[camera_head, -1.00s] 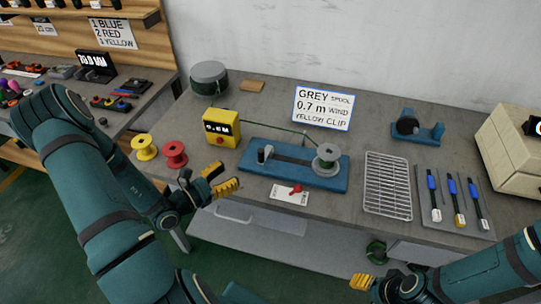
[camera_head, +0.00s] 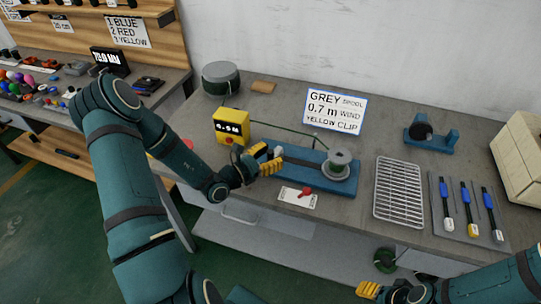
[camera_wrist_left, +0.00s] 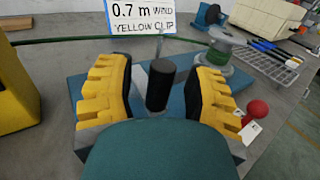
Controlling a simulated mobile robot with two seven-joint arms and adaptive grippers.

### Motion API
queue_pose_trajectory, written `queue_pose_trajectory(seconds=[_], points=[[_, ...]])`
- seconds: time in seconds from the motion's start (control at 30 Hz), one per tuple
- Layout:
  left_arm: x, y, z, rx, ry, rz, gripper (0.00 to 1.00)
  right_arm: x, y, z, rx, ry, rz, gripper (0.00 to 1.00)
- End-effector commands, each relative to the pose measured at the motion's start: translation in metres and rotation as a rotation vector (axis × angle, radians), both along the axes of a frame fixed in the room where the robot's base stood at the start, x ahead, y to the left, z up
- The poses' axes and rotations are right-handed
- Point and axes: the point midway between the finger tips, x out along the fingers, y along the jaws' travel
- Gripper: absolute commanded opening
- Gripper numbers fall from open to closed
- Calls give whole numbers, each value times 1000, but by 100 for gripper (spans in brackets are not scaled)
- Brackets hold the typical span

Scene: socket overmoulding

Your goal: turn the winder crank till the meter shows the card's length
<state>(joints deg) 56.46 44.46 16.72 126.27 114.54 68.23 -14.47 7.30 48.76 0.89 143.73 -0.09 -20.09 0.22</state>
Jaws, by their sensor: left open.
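The blue winder (camera_head: 308,166) lies on the grey bench with a grey spool (camera_head: 341,163) at its right end. A green cord runs to it from the yellow meter (camera_head: 230,126), whose small digits I cannot read surely. The card (camera_head: 335,111) says grey spool, 0.7 m wind, yellow clip. My left gripper (camera_head: 268,160) is open at the winder's left end. In the left wrist view the black crank knob (camera_wrist_left: 160,84) stands upright between its open yellow fingers (camera_wrist_left: 160,100), with gaps visible. My right gripper (camera_head: 368,290) is low at the front, its opening unclear.
A wire rack (camera_head: 398,191) and a tray with blue-handled tools (camera_head: 446,198) lie to the right. A white tag with a red knob (camera_head: 306,190) lies in front of the winder. A dark green drum (camera_head: 221,77) stands behind the meter. A blue tape holder (camera_head: 431,136) is at the back right.

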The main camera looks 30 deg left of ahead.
Motion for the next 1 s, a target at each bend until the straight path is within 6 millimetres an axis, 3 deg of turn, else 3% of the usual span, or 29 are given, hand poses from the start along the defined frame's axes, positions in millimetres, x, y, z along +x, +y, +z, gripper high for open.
queue_pose_trajectory(seconds=[0.13,0.27,0.3,0.67,1.0], points=[[0,0,0,0,0,0,51,0,0,0,0,0,0,52],[0,0,0,0,0,-1,6,0,0,0,0,0,0,52],[0,0,0,0,0,-1,0,0,0,0,0,0,0,52],[0,2,1,2,-2,-35,0,0,0,2,0,1,0,52],[1,16,1,5,-3,-245,0,-1,0,6,0,3,1,52]])
